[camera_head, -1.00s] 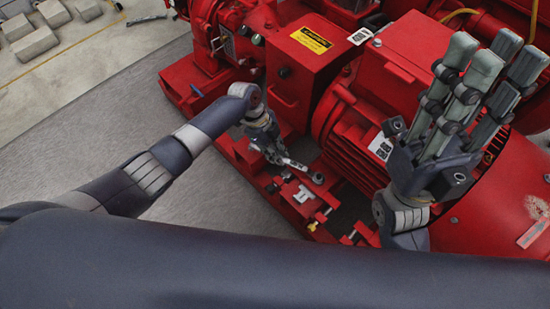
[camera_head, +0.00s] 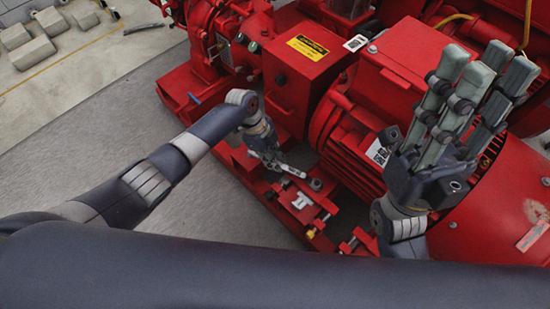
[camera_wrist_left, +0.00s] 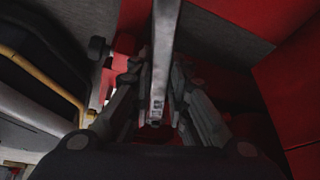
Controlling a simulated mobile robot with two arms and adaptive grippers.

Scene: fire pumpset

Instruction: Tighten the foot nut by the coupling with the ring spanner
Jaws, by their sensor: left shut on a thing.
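My left gripper (camera_head: 267,156) points down beside the red pumpset's base and is shut on the grey metal ring spanner (camera_head: 292,170). The spanner reaches right and slightly down from the fingers. Its far end lies by a dark round piece (camera_head: 316,184) near the motor's foot; I cannot tell whether the ring sits around a nut. In the left wrist view the spanner (camera_wrist_left: 161,60) is a long pale bar between the fingers (camera_wrist_left: 157,118). The foot nut itself cannot be made out. My right gripper (camera_head: 460,105) is open and empty, fingers up, in front of the motor.
The red motor (camera_head: 345,128) and a red box with a yellow warning label (camera_head: 307,46) stand close behind the left gripper. Red and silver fittings (camera_head: 302,201) sit on the base just below the spanner. Grey floor (camera_head: 90,110) lies open at left.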

